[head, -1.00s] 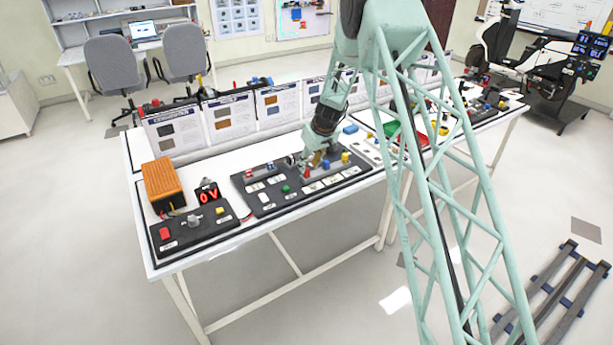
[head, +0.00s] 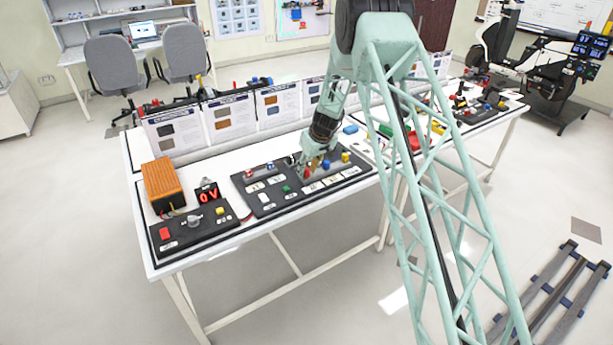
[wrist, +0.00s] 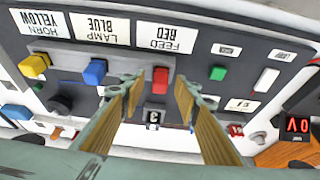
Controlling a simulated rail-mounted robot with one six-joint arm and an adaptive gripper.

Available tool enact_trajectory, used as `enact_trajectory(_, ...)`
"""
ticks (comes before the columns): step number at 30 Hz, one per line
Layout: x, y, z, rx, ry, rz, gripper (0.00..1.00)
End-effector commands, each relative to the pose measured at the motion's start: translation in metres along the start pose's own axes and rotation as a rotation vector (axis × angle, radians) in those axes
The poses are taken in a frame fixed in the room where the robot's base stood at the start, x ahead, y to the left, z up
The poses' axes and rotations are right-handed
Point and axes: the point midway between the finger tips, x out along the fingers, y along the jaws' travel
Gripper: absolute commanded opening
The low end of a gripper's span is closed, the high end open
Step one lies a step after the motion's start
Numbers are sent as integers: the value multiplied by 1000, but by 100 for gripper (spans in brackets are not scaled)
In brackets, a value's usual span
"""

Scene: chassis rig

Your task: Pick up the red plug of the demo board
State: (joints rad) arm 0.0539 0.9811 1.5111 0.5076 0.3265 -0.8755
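The red plug (wrist: 160,80) stands at the right end of a grey strip (wrist: 124,72) on the dark demo board (wrist: 205,22) in the wrist view, by the upside-down "FEED RED" label. A blue plug (wrist: 95,71) and a yellow plug (wrist: 33,65) share the strip. My gripper (wrist: 158,90) is open, its two tan-padded fingers apart on either side of the red plug. I cannot tell how far above the plug the tips are. In the head view my gripper (head: 309,167) is at the board, with the red plug (head: 306,172) partly visible beside it.
A green button (wrist: 218,73) and a white switch (wrist: 266,79) lie to the right in the wrist view. A 0 V display (head: 207,192) and an orange box (head: 163,184) stand left of the board. Upright information cards (head: 229,118) line the table behind it.

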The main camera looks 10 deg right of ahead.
Motion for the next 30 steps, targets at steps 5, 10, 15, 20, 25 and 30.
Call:
enact_trajectory(5, 0, 0, 0, 0, 0, 0, 23)
enact_trajectory(10, 0, 0, 0, 0, 0, 0, 8)
enact_trajectory(15, 0, 0, 0, 0, 0, 0, 3)
enact_trajectory(20, 0, 0, 0, 0, 0, 0, 3)
enact_trajectory(25, -3, 0, -1, 0, 0, 0, 3)
enact_trajectory(30, -12, 0, -5, -1, 1, 1, 3)
